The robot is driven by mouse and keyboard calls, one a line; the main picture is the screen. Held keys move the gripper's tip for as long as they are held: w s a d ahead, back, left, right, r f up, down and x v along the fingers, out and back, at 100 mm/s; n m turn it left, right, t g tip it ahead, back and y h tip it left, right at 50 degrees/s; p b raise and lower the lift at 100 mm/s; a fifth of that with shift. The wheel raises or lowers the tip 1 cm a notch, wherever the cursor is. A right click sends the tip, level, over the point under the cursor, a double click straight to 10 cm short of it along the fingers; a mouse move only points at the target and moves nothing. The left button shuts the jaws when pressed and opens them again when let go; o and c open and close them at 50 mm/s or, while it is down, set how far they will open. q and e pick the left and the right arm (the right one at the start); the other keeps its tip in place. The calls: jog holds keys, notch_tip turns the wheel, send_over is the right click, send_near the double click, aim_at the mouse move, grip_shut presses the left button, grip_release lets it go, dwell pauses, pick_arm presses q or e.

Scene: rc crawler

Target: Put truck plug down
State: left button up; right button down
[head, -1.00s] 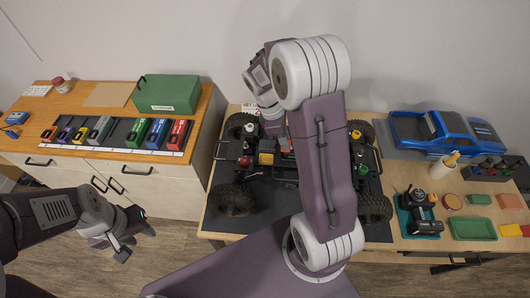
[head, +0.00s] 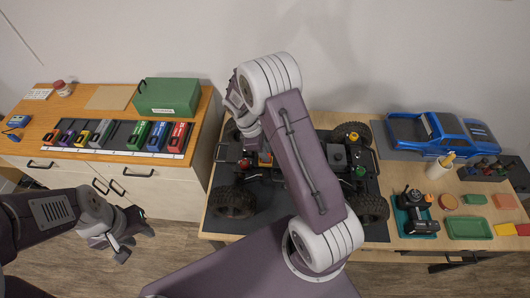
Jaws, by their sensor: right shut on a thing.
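The truck chassis (head: 338,154), black with big knobby tyres, stands on a dark mat (head: 265,222) on the right table. My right gripper (head: 248,130) is over the chassis's left end, near the front-left parts. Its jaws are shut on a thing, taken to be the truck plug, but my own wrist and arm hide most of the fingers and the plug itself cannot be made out. I cannot tell whether the plug touches the chassis. My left gripper (head: 136,243) hangs over the floor in front of the left cabinet, fingers apart and empty.
A blue truck body (head: 440,132) lies at the back right. A transmitter in a teal tray (head: 416,222), a cup (head: 440,166) and green trays (head: 468,228) stand at right. Coloured battery packs (head: 157,134) and a green box (head: 168,96) occupy the left cabinet (head: 95,160).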

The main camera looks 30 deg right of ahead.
jog(key=shift+f, duration=0.2)
jog(key=c, duration=1.4)
grip_release()
